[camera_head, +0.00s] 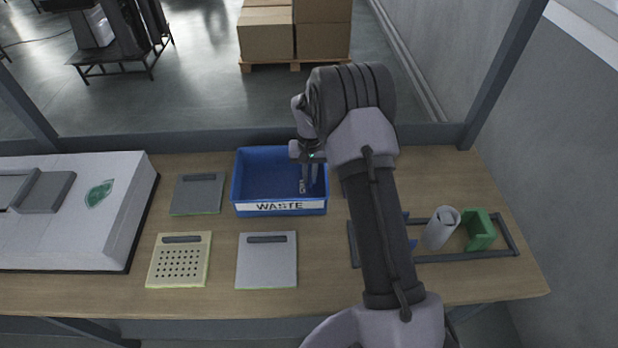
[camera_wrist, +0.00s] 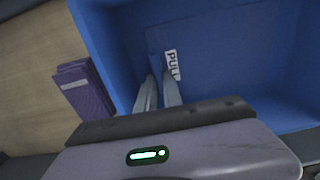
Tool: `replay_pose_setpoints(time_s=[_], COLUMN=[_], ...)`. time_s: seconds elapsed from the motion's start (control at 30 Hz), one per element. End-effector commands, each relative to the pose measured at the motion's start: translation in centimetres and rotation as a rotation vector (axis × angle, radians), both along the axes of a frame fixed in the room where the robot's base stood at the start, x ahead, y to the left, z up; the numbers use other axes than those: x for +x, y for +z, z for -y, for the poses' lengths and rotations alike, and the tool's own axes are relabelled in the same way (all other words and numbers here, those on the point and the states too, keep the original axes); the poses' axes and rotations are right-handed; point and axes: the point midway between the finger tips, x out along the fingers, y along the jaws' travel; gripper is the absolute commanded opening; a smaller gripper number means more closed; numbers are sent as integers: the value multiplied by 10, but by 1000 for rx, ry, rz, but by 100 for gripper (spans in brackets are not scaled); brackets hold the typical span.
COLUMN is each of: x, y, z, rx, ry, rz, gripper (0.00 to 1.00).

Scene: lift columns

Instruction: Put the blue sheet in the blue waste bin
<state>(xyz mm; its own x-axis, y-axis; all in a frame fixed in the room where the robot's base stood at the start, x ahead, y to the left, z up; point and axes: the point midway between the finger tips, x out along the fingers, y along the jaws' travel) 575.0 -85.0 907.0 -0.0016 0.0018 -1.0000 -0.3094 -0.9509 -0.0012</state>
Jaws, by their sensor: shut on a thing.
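The blue waste bin (camera_head: 240,188), with a white WASTE label on its front, stands on the table; its blue wall and floor fill much of the wrist view (camera_wrist: 225,85). My gripper (camera_head: 308,184) points down inside the bin near its right side. In the wrist view my gripper (camera_wrist: 160,78) is shut on the blue sheet (camera_wrist: 160,38), which carries a white PULL label. The sheet is almost the same blue as the bin, so its edges are hard to make out. I cannot tell whether it touches the bin floor.
A purple block (camera_wrist: 83,88) lies on the table beside the bin. Grey panels (camera_head: 197,193) (camera_head: 267,262) and a perforated beige panel (camera_head: 179,260) lie left and in front. A dark frame (camera_head: 470,256) at right holds a white roll (camera_head: 441,229) and a green block (camera_head: 480,230).

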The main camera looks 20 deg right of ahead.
Motion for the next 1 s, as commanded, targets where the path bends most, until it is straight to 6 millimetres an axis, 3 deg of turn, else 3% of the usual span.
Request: replay_pose_setpoints(time_s=[0.3,0.33,0.4,0.73,0.87,1.0], x=[0,0,0,0,1,1], y=[-3,-2,-1,2,26,69], z=[0,0,0,0,0,0], rx=[-1,-1,-1,-1,-2,-1], ry=[0,0,0,0,1,0], rz=[2,2,2,2,5,5], gripper=[0,17,30,32,32,32])
